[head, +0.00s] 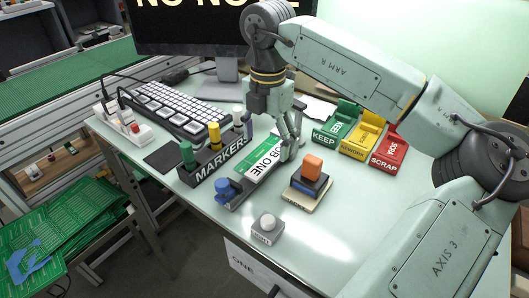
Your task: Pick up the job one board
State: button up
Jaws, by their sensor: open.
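The job one board (256,163) is green with a white label reading "JOB ONE" and lies on the desk in the middle. A dark fixture with blue knobs (228,190) sits at its near left end; I cannot tell whether it grips the board. My gripper (289,149) points down just above or beside the board's right far end, with its fingers apart and nothing visible between them. The gripper hides part of that end, and I cannot tell whether it touches the board.
A marker rack (218,166) stands close left of the board. A small stack with an orange block (312,166) stands to the right. A grey button box (267,229) is in front. KEEP (331,132), yellow (358,143) and SCRAP (388,153) bins stand behind right. The front right desk is clear.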

jog(key=shift+f, duration=0.9)
jog(key=c, duration=1.2)
